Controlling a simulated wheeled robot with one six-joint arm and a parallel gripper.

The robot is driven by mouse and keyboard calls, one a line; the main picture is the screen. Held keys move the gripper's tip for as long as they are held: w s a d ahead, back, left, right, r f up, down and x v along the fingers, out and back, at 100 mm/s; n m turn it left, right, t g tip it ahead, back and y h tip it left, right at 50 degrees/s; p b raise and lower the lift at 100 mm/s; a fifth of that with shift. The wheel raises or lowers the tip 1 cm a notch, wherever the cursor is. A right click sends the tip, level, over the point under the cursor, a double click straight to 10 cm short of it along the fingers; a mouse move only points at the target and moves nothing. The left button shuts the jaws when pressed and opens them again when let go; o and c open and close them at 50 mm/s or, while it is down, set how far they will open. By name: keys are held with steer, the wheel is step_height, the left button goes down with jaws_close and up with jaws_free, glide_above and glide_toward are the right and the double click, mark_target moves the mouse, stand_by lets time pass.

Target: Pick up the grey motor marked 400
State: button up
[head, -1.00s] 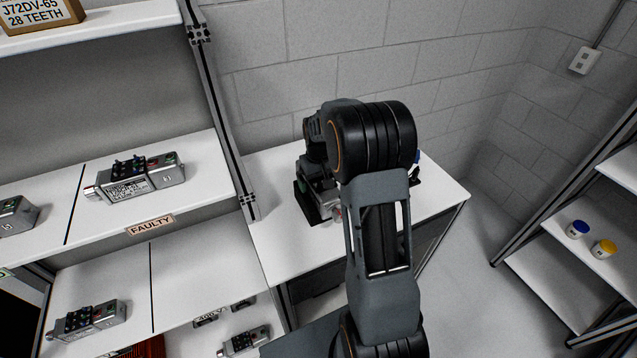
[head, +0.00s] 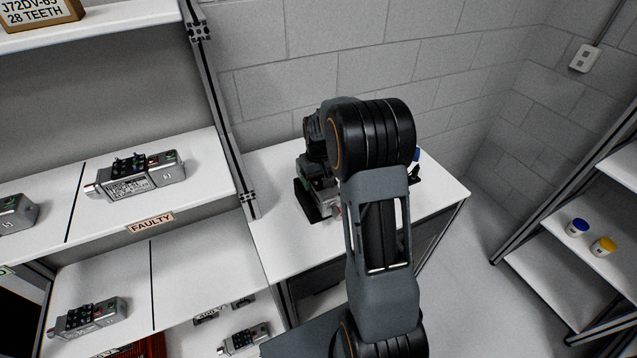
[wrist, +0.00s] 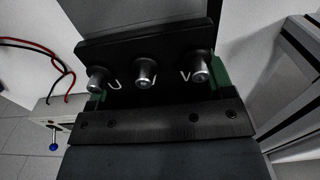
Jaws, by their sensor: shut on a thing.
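My gripper (head: 322,190) is low over the white table, mostly hidden behind my own arm. It is shut on a grey metal body, which I take to be the grey motor (head: 327,204); only a small part shows and no 400 marking is readable. A black base (head: 304,203) lies on the table beside and under it. The wrist view shows a black terminal block (wrist: 140,100) close up, with three metal studs and letters, U and V readable. Green edges show at both its sides. The fingertips cannot be made out in the wrist view.
A box with red and black leads and a blue-tipped switch (wrist: 54,146) is left in the wrist view. The table's (head: 275,245) front left is clear.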

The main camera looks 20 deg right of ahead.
steer(key=c, duration=0.4)
steer(key=shift+w+r, duration=0.1)
steer(key=shift+c, duration=0.8)
steer(key=shift+r, duration=0.15)
